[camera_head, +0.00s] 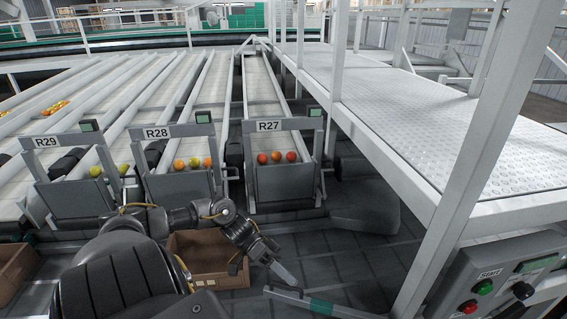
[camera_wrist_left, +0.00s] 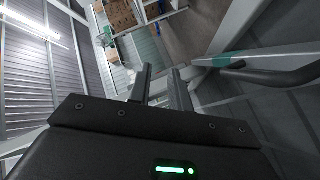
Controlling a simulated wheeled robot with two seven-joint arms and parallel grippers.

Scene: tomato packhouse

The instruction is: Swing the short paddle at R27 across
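The R27 lane (camera_head: 268,95) ends in a grey end box (camera_head: 285,183) with several red and orange tomatoes behind its front. A pale bar with a teal band (camera_head: 322,306) lies low at the bottom, right of my left gripper (camera_head: 284,273). In the left wrist view the teal-banded bar (camera_wrist_left: 222,62) leads to a black curved handle (camera_wrist_left: 270,75), right of the fingers. I cannot tell whether this bar is the short paddle. My left gripper's two fingers (camera_wrist_left: 160,82) stand apart with nothing between them, not touching the bar. My right gripper is out of view.
An open cardboard box (camera_head: 208,262) sits below R28, beside my left forearm. A white post (camera_head: 470,150) and raised walkway (camera_head: 450,120) stand on the right. A control box with a Start button (camera_head: 484,287) is at lower right. Dark floor (camera_head: 350,265) is clear between.

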